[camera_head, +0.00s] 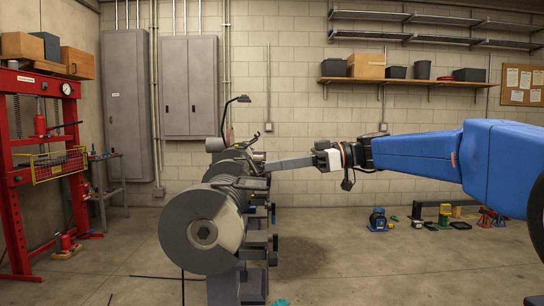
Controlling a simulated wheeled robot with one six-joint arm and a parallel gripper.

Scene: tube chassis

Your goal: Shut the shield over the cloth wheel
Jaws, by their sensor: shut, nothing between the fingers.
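A row of grey wheel machines on pedestals stands left of centre. The nearest has a round grey guard (185,243) around a hub with a large hex nut. A pale cloth wheel (231,228) shows in a wedge-shaped opening on its right side. A small dark plate (252,183) sits at the upper right of this machine; I cannot tell whether it is the shield. My gripper (272,165) reaches in from the right with long grey fingers shut together and empty. Its tips are above and behind the nearest wheel, near the machines farther back; contact cannot be told.
A red press (20,180) stands at the left. A dark lamp (235,101) rises behind the machines. Jacks and a blue-and-black tool (378,219) lie along the back wall at right.

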